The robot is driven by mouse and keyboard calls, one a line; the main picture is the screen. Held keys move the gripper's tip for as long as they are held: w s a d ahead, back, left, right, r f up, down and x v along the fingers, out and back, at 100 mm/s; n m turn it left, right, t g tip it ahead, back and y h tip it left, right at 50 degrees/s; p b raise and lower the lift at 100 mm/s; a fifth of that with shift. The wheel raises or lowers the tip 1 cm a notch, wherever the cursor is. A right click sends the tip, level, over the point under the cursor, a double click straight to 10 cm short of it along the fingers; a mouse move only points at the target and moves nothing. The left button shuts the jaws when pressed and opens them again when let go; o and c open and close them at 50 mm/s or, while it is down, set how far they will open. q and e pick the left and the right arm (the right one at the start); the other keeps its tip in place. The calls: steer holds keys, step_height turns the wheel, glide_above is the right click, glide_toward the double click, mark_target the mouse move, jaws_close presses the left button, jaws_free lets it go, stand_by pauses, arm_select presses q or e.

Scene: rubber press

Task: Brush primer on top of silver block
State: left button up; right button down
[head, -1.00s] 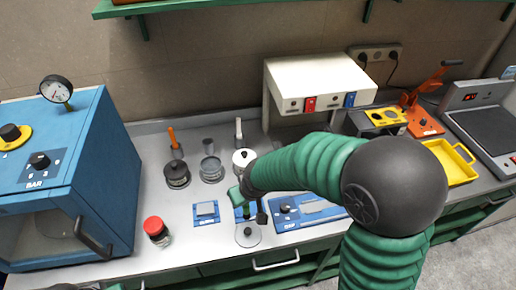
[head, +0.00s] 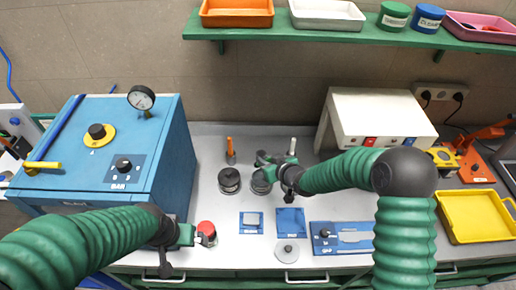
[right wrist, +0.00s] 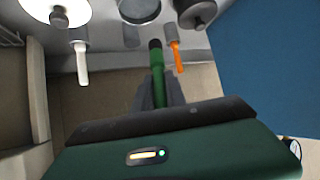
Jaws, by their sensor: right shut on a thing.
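The silver block (head: 252,219) sits on a small blue plate near the middle of the bench. My right gripper (head: 276,170) is over the middle jar (head: 262,184), which is partly hidden by it. It is shut on a green-handled brush with a dark end, clear in the right wrist view (right wrist: 157,65). The open middle jar also shows at the top of that view (right wrist: 138,10). My left gripper (head: 193,236) is beside the red-capped bottle (head: 207,229); whether it is open or touching the bottle is unclear.
A lidded jar (head: 229,181) and an orange-handled brush (head: 230,150) stand left of the middle jar; a white-handled brush (head: 292,147) stands right. A loose lid (head: 287,251) lies in front. The blue cabinet (head: 105,150) bounds the left, the white unit (head: 378,115) the right.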

steer(key=f+b, duration=0.4)
steer(key=f, duration=0.2)
steer(key=shift+d, duration=0.2)
arm_select(q)
steer(key=shift+s+d+f+b, duration=0.2)
steer(key=shift+d+f, duration=0.25)
steer(key=shift+f, duration=0.35)
steer(key=shift+s+d+f+b, duration=0.15)
steer(key=shift+d+f+b, duration=0.1)
steer(key=shift+d+f, duration=0.4)
steer(key=shift+s+d+f+b, duration=0.2)
steer(key=shift+d+f, duration=0.1)
steer(key=shift+f, duration=0.6)
arm_select(e)
steer(key=shift+s+d+f, duration=0.3)
steer(key=shift+d+f, duration=0.35)
steer(key=shift+d, duration=0.15)
